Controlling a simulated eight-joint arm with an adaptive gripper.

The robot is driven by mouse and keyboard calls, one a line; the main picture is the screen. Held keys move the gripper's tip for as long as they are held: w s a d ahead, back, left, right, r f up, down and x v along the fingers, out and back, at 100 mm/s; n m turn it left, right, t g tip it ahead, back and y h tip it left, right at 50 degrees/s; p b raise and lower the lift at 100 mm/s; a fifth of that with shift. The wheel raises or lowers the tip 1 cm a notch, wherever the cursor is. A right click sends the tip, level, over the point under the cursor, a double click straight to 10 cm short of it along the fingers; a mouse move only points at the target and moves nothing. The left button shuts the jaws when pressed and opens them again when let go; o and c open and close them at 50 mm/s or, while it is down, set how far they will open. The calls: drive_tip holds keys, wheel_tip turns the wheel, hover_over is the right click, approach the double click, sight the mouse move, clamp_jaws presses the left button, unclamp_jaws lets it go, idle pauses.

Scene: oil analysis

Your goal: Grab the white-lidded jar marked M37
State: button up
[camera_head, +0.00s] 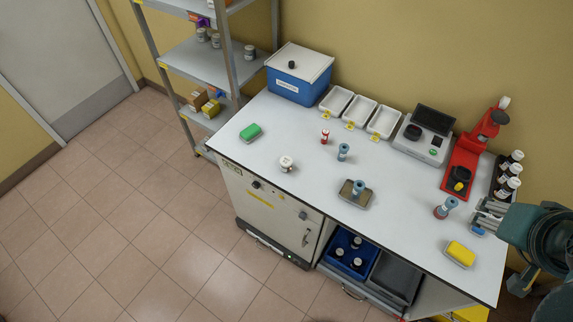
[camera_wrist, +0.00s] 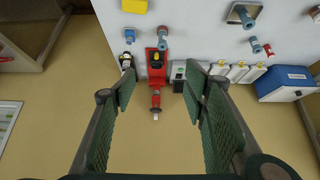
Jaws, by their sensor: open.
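A white-lidded jar (camera_head: 286,163) stands on the white bench near its front left edge; its marking is too small to read. I cannot tell which jar is M37. A white round top, probably the bench jar (camera_wrist: 316,14), shows at the right edge in the wrist view. My gripper (camera_head: 484,217) is at the bench's right end, far from the bench jar. In the wrist view my gripper (camera_wrist: 158,92) is open, with nothing between its fingers.
A red press (camera_head: 468,160), dark bottles (camera_head: 507,170), a blue-topped item (camera_head: 446,208) and a yellow block (camera_head: 460,253) lie near my gripper. A scale (camera_head: 424,137), white trays (camera_head: 360,108) and blue box (camera_head: 298,75) line the back. Bench around the jar is clear.

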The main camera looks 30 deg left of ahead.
drive_tip(key=shift+a, duration=0.1)
idle(0.3)
drive_tip(key=w+a+f+m+g+y+b, duration=0.15)
drive_tip(key=w+a+m, duration=0.35)
drive_tip(key=w+a, duration=0.6)
drive_tip(key=m+g+h+b, duration=0.1)
drive_tip(key=m+g+b, duration=0.4)
drive_tip(key=m, duration=0.6)
hover_over(286, 161)
drive_tip(key=shift+g, duration=0.25)
drive_tip(key=f, duration=2.5)
drive_tip(key=shift+w+d+f+p, duration=0.2)
drive_tip(key=shift+d+f+p, duration=0.05)
drive_tip(key=shift+d+p, duration=0.15)
drive_tip(key=shift+s+a+f+h, duration=0.25)
drive_tip(key=shift+a+f, duration=0.15)
drive_tip(key=shift+a, duration=0.05)
